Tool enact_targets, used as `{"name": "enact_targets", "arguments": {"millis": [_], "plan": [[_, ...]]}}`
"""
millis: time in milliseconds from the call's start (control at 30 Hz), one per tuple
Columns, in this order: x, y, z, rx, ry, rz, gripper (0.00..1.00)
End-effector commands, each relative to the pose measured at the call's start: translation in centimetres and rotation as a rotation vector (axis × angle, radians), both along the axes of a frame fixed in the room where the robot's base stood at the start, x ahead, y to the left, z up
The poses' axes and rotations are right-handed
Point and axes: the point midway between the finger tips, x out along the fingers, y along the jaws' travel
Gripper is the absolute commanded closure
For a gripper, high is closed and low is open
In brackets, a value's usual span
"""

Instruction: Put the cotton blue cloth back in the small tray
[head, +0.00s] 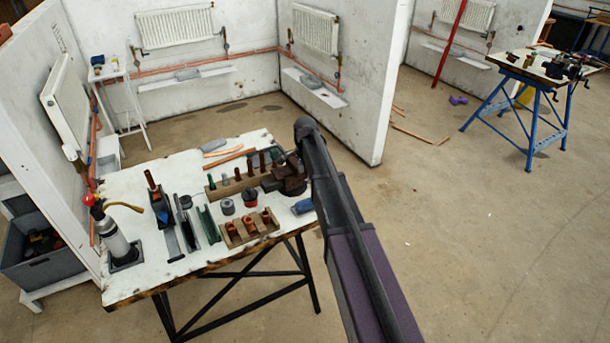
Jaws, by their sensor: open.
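A small blue bundle (303,207), which looks like the cloth, lies on the right edge of the near white-topped bench (140,283), close beside my arm. A small wooden tray with compartments (233,238) stands left of it and holds copper fittings. A small flat grey item (214,146) lies at the back of the bench; I cannot tell whether it is a tray. My arm rises from the lower right and crosses the bench's right side. My gripper does not show; it is hidden behind the arm or out of frame.
A dark vise (287,179) stands at the bench's right side. A wooden rack (226,187) holds upright tools. A gas cylinder (115,239) with a yellow hose stands at the left corner. A blue-legged bench (530,73) stands far right.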

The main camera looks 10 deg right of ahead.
Motion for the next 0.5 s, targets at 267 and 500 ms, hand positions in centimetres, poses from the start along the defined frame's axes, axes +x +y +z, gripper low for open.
{"name": "enact_targets", "arguments": {"millis": [267, 500], "plan": [[-2.1, 0.0, 0.0, 0.0, 0.0, 0.069, 0.27], [-8.8, 0.0, 0.0, 0.0, 0.0, 0.328, 0.27]]}}
